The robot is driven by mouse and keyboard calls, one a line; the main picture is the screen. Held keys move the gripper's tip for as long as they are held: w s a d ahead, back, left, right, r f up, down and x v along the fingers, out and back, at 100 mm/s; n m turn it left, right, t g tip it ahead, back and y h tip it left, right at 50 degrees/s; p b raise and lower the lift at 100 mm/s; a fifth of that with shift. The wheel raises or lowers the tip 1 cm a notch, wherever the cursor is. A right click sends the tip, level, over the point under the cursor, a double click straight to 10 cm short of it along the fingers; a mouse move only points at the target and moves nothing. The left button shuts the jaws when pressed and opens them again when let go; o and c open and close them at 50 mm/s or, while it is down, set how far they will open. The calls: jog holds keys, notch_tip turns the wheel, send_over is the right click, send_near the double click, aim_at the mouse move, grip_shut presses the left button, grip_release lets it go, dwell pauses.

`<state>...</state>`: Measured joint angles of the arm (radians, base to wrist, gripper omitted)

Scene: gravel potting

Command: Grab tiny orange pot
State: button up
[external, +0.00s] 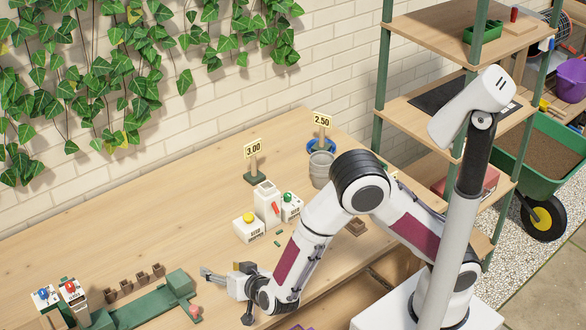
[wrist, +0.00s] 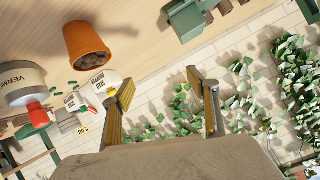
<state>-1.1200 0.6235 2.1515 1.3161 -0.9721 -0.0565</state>
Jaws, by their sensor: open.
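A small orange pot (wrist: 87,42) with dark filling shows in the wrist view at the upper left, on the wooden bench. My gripper (wrist: 160,80) is open, with its two yellow-padded fingers spread and nothing between them. The pot lies to the left of the fingers in the wrist view, apart from them. In the external view my gripper (external: 224,294) hangs low over the bench's front part; I cannot make out the orange pot there.
A metal bucket (external: 320,170) stands near the wall beside price signs. A green stand (external: 150,308) and brown pots (external: 135,282) are at the left. Bare bench lies left of the white boxes.

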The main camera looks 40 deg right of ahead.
jog(key=s+f+t+h, duration=0.1)
jog(key=s, duration=0.1)
jog(key=s+d+f+h, duration=0.1)
jog(key=s+f, duration=0.1)
jog(key=s+f+t+h, duration=0.1)
jog(key=s+f, duration=0.1)
jog(key=shift+s+d+t, duration=0.3)
jog(key=shift+s, duration=0.05)
jog(key=d+f, duration=0.1)
jog(key=s+d+f+n+t, duration=0.1)
jog(key=s+d+f+t, duration=0.1)
jog(key=shift+d+f+n, duration=0.2)
jog(key=shift+d+n, duration=0.05)
jog(key=shift+n, duration=0.05)
jog(key=shift+s+d+f+t, duration=0.2)
jog(key=shift+d+f+t, duration=0.1)
jog(key=shift+d+f, duration=0.15)
jog(key=shift+w+d, duration=0.15)
jog(key=shift+w, duration=1.15)
jog(key=shift+w, duration=0.1)
jog(key=shift+w+d+r, duration=0.1)
jog(key=shift+w+d, duration=0.05)
jog(key=shift+w, duration=1.1)
jog(key=shift+w+d, duration=0.1)
jog(key=shift+w, duration=1.15)
jog(key=c, duration=1.3)
